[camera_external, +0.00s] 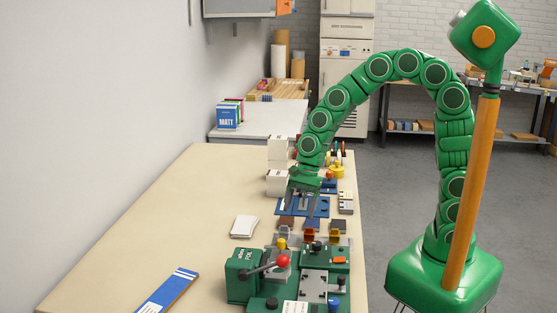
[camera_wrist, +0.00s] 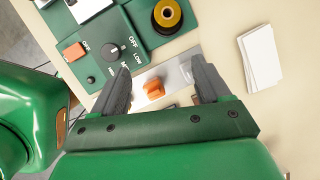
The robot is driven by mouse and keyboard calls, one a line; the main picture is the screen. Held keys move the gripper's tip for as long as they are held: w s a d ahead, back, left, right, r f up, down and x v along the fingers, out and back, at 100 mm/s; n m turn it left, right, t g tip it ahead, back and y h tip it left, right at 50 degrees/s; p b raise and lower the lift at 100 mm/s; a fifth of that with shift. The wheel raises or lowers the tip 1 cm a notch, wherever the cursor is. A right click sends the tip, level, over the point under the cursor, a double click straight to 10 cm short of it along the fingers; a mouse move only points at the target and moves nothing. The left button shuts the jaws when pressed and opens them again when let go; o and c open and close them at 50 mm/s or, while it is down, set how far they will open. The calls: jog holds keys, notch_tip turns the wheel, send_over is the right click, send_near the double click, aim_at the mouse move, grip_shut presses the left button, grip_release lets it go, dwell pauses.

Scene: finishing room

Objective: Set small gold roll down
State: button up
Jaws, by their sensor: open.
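My gripper (camera_external: 307,207) hangs over the bench with its fingers pointing down. In the wrist view my gripper (camera_wrist: 158,88) is open, with nothing held between its fingers. A small gold roll with a dark rim (camera_wrist: 167,14) sits at the corner of the green machine, beyond the fingertips. It looks like the small yellow piece (camera_external: 282,244) at the machine's far left corner in the external view. An orange block (camera_wrist: 153,88) on a grey metal plate shows between the fingers, below them. I cannot tell how far below it is.
The green press (camera_external: 243,272) has a red-balled lever. White cards (camera_external: 244,226) lie left of my gripper. The bench's left side (camera_external: 170,220) is mostly clear.

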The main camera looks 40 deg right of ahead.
jog(key=shift+s+a+f+m, duration=0.2)
jog(key=shift+a+f+m, duration=0.15)
jog(key=shift+a+f, duration=1.15)
jog(key=shift+s+a+f+m, duration=0.15)
jog(key=shift+a+f+m, duration=0.25)
jog(key=shift+a+f, duration=1.05)
jog(key=shift+s+a+f+m, duration=0.3)
jog(key=shift+a+f, duration=0.65)
jog(key=shift+f, duration=1)
jog(key=shift+w, duration=0.15)
jog(key=shift+c, duration=0.2)
jog(key=c, duration=1.2)
jog(key=shift+r, duration=0.1)
